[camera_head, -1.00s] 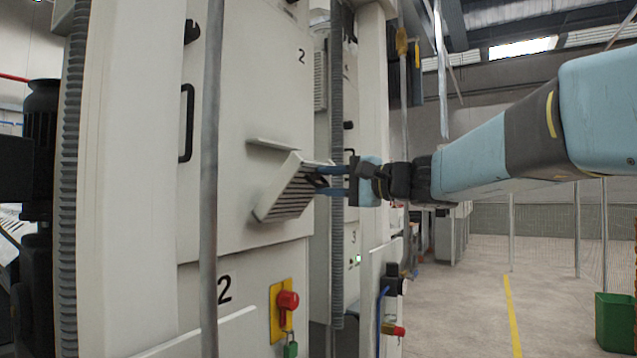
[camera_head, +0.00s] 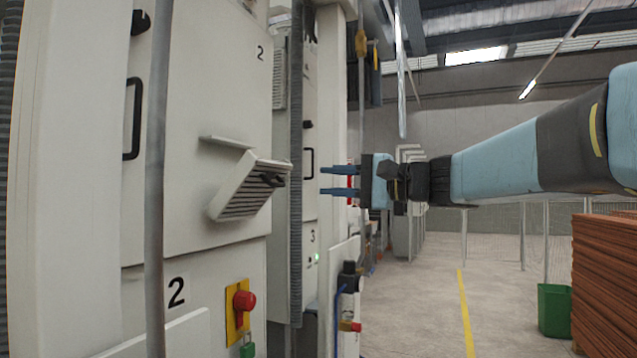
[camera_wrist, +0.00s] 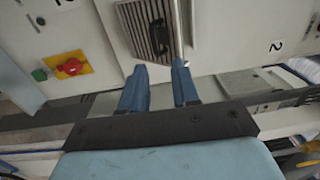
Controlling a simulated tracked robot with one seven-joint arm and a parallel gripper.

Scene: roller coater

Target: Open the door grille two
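The door grille (camera_head: 246,190) is a pale louvred flap with a small black handle (camera_head: 272,180), on the machine panel marked 2. It is tilted outward from the panel, its top edge standing away from the wall. My gripper (camera_head: 322,182) is to its right, apart from it, with two blue fingers spread and nothing between them. In the wrist view the grille (camera_wrist: 143,28) and its black handle (camera_wrist: 158,36) lie beyond the open fingers (camera_wrist: 160,70).
A grey vertical post (camera_head: 158,180) stands in front of the panel. A ribbed column (camera_head: 296,170) is between grille and gripper in the picture. A red knob on a yellow plate (camera_head: 238,312) sits below. Floor to the right is open, with a green bin (camera_head: 554,310) and stacked brown sheets (camera_head: 604,275).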

